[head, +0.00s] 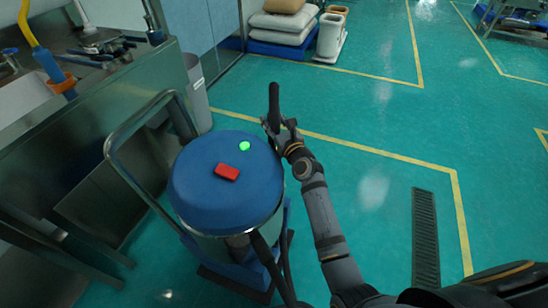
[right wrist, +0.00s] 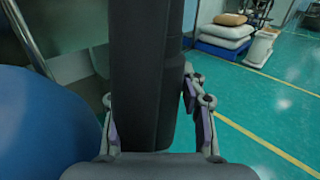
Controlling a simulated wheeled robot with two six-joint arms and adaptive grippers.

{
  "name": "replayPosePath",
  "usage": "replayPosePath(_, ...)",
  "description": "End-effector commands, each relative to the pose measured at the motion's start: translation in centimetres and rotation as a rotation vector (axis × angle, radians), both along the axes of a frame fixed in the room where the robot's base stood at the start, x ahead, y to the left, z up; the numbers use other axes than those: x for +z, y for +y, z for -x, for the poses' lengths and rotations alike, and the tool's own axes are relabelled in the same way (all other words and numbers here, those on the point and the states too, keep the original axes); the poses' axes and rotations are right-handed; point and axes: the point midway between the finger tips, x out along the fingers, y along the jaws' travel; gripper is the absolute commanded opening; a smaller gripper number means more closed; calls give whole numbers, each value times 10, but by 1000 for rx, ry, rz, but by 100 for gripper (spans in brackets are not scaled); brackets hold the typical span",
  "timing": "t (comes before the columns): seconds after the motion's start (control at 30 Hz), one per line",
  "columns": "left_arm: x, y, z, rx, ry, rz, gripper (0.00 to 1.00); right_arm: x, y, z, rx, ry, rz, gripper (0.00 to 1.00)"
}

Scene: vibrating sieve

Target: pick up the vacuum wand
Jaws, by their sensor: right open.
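The vacuum wand (head: 274,100) is a dark, upright bar beside the blue-topped vacuum drum (head: 222,190). In the right wrist view the wand (right wrist: 145,70) fills the middle, standing between my fingers. My right gripper (head: 278,128) is at the wand, just right of the drum's lid. In the right wrist view the right gripper (right wrist: 158,115) is open, with one finger on each side of the wand; firm contact cannot be told. The wand's lower part is hidden behind my gripper and arm. My left gripper is not in view.
A metal push handle (head: 125,130) rises left of the drum. A steel bench (head: 120,85) and a grey bin (head: 196,95) stand at left. Stacked sacks (head: 282,25) lie at the back. The green floor to the right is mostly clear, with a dark drain grate (head: 425,235).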

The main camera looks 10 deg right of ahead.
Motion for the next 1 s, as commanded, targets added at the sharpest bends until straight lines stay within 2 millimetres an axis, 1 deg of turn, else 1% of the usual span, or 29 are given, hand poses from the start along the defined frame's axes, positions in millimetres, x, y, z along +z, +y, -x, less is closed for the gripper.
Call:
replayPosePath(0.03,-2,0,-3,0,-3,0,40,-1,2,-10,1,-2,1,41)
replayPosePath(0.1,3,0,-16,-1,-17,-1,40,-1,4,-22,0,-1,2,41)
replayPosePath(0.2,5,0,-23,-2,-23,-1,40,-1,6,-31,0,-1,0,41)
replayPosePath(0.43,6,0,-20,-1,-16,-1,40,0,7,-33,0,0,0,41)
replayPosePath(0.47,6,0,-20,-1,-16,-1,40,0,7,-33,0,0,0,40)
replayPosePath(0.7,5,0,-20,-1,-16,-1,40,0,7,-33,0,0,1,7)
replayPosePath(0.77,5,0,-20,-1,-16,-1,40,0,7,-33,0,0,1,0)
replayPosePath(1.0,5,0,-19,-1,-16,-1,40,0,7,-33,0,0,1,0)
